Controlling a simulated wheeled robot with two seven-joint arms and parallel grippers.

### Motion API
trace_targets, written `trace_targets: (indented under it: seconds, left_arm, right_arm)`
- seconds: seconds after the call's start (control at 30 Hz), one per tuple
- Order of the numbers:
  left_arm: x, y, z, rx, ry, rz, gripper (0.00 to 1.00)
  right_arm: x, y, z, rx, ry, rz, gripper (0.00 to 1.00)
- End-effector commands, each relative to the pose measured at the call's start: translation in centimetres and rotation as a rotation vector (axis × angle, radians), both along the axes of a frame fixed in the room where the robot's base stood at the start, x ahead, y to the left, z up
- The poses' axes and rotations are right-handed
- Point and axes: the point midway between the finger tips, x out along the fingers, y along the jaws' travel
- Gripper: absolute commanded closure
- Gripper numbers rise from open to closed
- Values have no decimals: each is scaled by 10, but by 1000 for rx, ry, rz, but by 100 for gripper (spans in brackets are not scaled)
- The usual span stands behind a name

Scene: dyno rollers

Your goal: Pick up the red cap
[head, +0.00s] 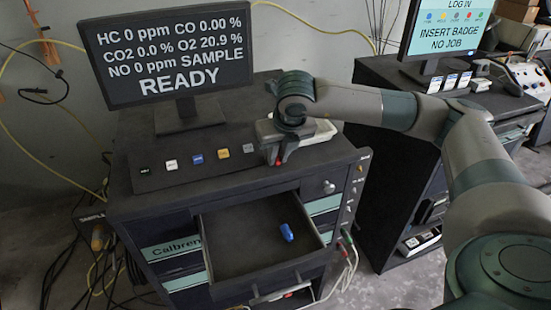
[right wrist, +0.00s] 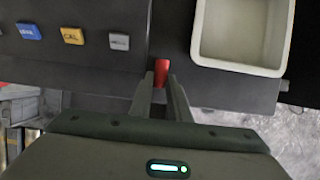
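The red cap (head: 278,163) is a small red piece at the front edge of the dark console top, beneath my right gripper (head: 281,154). In the right wrist view the red cap (right wrist: 161,72) shows between the tips of my right gripper's two fingers (right wrist: 161,80) and reaches a little beyond them. The fingers stand about a cap's width apart, one on each side. I cannot tell whether they press on it. The cap's lower part is hidden. My left gripper is not in view.
A pale open tray (right wrist: 240,68) is just right of the cap. Several coloured button blocks, including a yellow one (head: 223,153), line the console to the left. A monitor (head: 168,55) stands behind. Below, an open drawer (head: 235,235) holds a blue object (head: 287,232).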

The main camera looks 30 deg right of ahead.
Motion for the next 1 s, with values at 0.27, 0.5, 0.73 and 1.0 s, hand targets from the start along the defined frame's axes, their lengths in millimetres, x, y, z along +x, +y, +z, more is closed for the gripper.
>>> trace_targets:
  seconds: [0.27,0.5,0.73,1.0]
  left_arm:
    - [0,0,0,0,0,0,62]
    - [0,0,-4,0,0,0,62]
    - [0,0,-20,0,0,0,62]
    - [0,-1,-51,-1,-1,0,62]
  right_arm:
    - [0,0,0,0,0,0,100]
    - [0,0,3,1,-1,-1,100]
    - [1,1,20,1,-5,1,100]
    - [-14,-28,54,-1,-5,-5,100]
